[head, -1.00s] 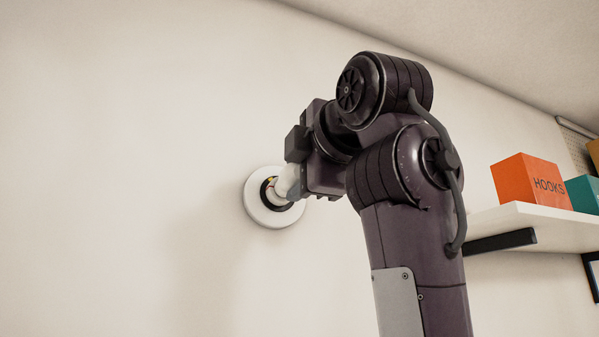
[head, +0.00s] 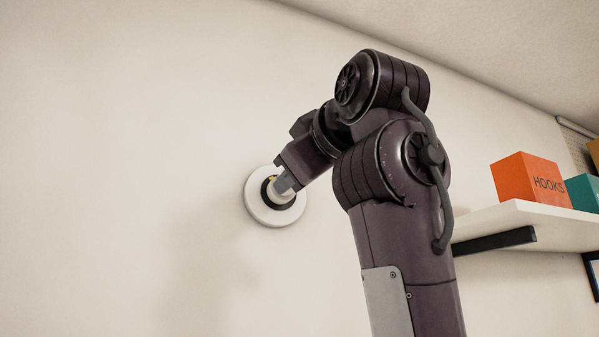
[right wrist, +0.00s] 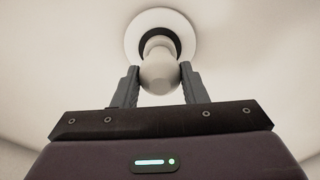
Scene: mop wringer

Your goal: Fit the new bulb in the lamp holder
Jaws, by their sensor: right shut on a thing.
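The lamp holder (head: 265,211) is a round white disc with a dark ring at its centre, fixed to the pale wall. It also shows at the top of the right wrist view (right wrist: 133,38). My right gripper (head: 285,184) is at the holder, its fingers close to the dark ring. In the right wrist view my right gripper (right wrist: 159,80) is shut on a white bulb (right wrist: 159,72), one finger on each side. The bulb's far end lies at the holder's dark ring; how deep it sits is hidden. My left gripper is not in view.
At the right a white shelf (head: 520,222) on a dark bracket holds an orange box (head: 525,180) marked HOOKS and a teal box (head: 583,192). The wall left of the holder is bare.

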